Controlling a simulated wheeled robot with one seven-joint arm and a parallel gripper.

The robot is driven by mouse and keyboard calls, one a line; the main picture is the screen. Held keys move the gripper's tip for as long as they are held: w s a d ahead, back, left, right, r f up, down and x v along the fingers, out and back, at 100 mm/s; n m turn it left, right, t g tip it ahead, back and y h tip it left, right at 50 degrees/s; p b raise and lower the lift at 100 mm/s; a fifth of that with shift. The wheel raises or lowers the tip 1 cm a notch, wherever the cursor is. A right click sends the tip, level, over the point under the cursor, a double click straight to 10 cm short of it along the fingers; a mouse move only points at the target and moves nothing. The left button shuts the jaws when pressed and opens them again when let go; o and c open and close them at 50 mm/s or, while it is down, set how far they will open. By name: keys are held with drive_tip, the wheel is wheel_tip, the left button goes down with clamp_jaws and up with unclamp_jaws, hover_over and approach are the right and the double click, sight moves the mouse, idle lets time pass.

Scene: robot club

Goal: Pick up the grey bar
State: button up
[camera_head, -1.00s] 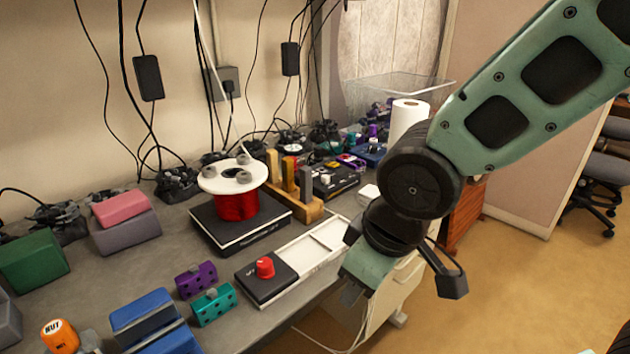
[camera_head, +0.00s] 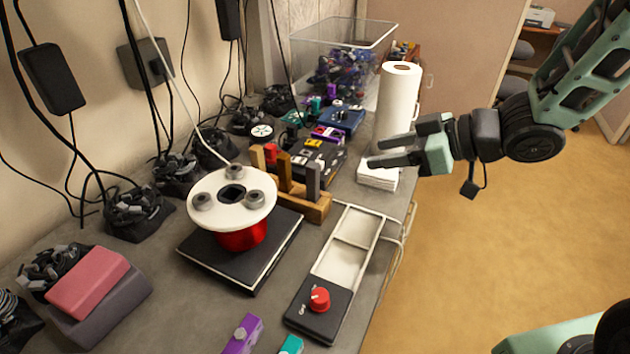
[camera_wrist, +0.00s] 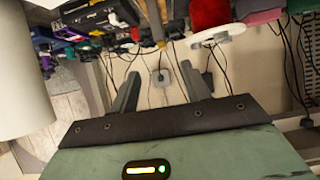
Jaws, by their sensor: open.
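A dark grey bar (camera_head: 313,181) stands upright at the right end of a wooden rack (camera_head: 318,209) on the workbench. Other bars stand beside it in the rack, among them a red one (camera_head: 270,155) and a wood-coloured one (camera_head: 257,158). My gripper (camera_head: 374,153) is open and empty, to the right of and above the rack, in front of the paper towel roll. Its two fingers point left. In the wrist view my open fingers (camera_wrist: 160,88) have nothing between them; I cannot clearly make out the grey bar there.
A red spool with a white top (camera_head: 232,200) stands on a black base left of the rack. A paper towel roll (camera_head: 398,100) and a clear bin (camera_head: 380,38) are behind. A white tray (camera_head: 335,265) with a red-knobbed box lies in front. Open floor is to the right.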

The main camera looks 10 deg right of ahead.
sight(316, 165)
drive_tip(key=x, duration=1.1)
drive_tip(key=shift+a+f, duration=0.15)
drive_tip(key=shift+p+x, duration=1)
drive_tip(key=shift+x, duration=1.65)
drive_tip(key=shift+f, duration=0.2)
clamp_jaws()
drive_tip(key=shift+r, duration=0.1)
